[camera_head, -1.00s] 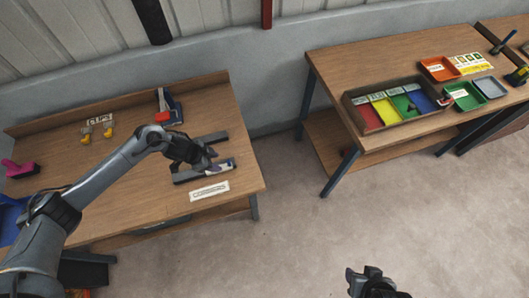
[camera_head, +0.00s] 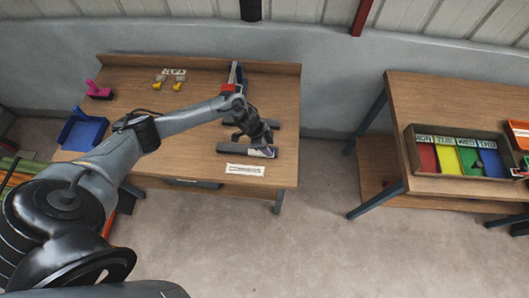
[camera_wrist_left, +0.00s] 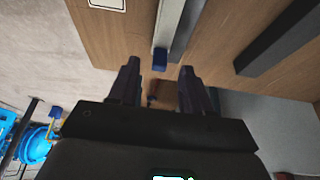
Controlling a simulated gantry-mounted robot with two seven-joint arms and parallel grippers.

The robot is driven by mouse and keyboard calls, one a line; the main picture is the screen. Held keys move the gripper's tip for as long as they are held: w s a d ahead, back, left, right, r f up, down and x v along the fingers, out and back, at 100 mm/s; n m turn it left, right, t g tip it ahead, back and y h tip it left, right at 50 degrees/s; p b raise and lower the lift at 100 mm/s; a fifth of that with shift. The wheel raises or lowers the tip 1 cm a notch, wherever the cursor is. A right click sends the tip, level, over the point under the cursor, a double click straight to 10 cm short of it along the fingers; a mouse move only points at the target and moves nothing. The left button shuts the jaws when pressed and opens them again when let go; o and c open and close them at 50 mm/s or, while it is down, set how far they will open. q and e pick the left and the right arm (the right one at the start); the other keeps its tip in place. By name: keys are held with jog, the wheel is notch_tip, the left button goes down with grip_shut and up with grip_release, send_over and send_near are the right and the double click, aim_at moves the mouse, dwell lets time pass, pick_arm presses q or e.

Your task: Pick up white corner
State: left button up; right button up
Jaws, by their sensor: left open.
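My left gripper (camera_head: 258,143) is over the right end of the front dark grey bar (camera_head: 232,149) on the left workbench. A pale and bluish piece (camera_head: 264,153) shows at that end, partly hidden by the gripper; I cannot tell for sure that it is the white corner. There a pale strip with a blue end (camera_wrist_left: 160,58) lies along the grey bar, just beyond the fingertips. My right gripper is not in view.
A second dark bar (camera_head: 262,125) lies behind the first. A white label (camera_head: 245,169) lies in front. A blue tray (camera_head: 83,131), pink tool (camera_head: 97,91) and yellow clips (camera_head: 159,85) are further left.

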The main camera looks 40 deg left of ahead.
pick_arm(q)
jog(key=shift+x, duration=1.3)
jog(key=shift+c, duration=0.2)
grip_shut()
jog(key=shift+r, duration=0.1)
